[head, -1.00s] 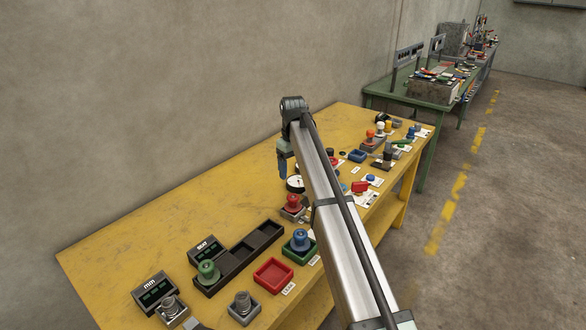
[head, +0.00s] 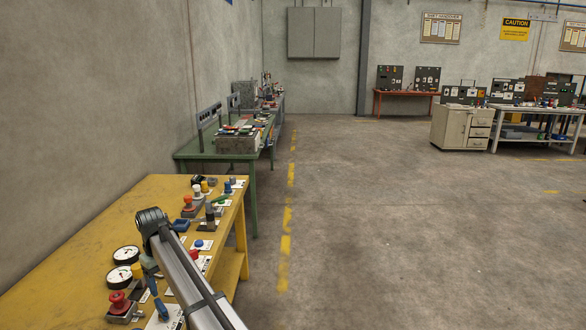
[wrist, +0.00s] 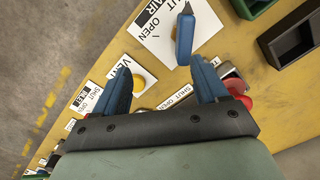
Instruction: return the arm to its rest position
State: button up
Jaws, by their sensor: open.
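My gripper (wrist: 160,65) is open in the wrist view, with its two blue fingers apart and nothing held between them. It is over the yellow bench (wrist: 275,100), near a blue lever handle (wrist: 184,38) on a white card marked SHUT, AIR and OPEN. In the head view my arm reaches up from the bottom edge over the yellow bench (head: 70,245). My gripper is partly hidden there by the arm, and its fingertips are hard to tell from the blue lever.
Two round gauges (head: 125,255), a red knob (head: 118,301) and several other fixtures crowd the bench around my arm. A green bench (head: 215,152) stands beyond. The wall is at left; open floor (head: 400,220) lies to the right.

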jog(key=s+d+f+m+g, duration=0.1)
jog(key=s+d+f+m, duration=0.25)
jog(key=d+f, duration=1.4)
jog(key=s+d+f+m+g, duration=0.25)
jog(key=s+d+f, duration=0.25)
jog(key=d+f, duration=1.2)
jog(key=s+d+f+m+g, duration=0.1)
jog(key=s+d+f, duration=0.4)
jog(key=s+d, duration=0.25)
jog(key=s+d+f+m, duration=0.2)
jog(key=s+d+f, duration=0.3)
jog(key=s+d, duration=0.3)
jog(key=s+d+f+m+g, duration=0.1)
jog(key=s+d+f, duration=0.1)
jog(key=s, duration=0.8)
jog(key=s+d+f+m+g, duration=0.1)
jog(key=s+d, duration=0.3)
jog(key=s, duration=0.5)
jog(key=shift+s+d+f, duration=0.35)
jog(key=shift+s+f, duration=0.05)
jog(key=shift+f, duration=0.15)
